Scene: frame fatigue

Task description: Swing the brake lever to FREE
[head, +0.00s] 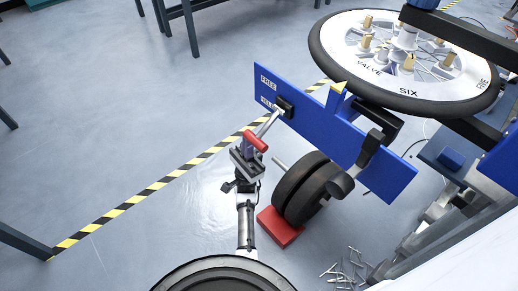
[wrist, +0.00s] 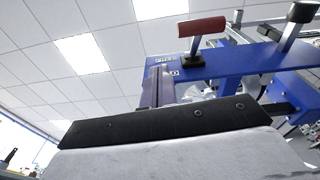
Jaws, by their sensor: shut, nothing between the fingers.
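The brake lever has a red grip (head: 255,141) on a light metal rod that runs down-left from a black pivot block (head: 285,106) on the blue panel (head: 330,130). The FREE label (head: 268,83) is above the HELD label (head: 267,103) at the panel's left end. The rod lies near HELD. My gripper (head: 246,153) is shut and empty, just below and left of the red grip. Whether they touch is not clear. In the wrist view the red grip (wrist: 202,27) stands above and right of my shut fingers (wrist: 157,86).
A second lever with a black knob (head: 342,183) is on the panel's right part. Black wheels (head: 300,190) stand by a red block (head: 280,226). A large labelled wheel (head: 400,98) is above right. Loose metal pins (head: 345,268) lie on the floor. Open floor is at left.

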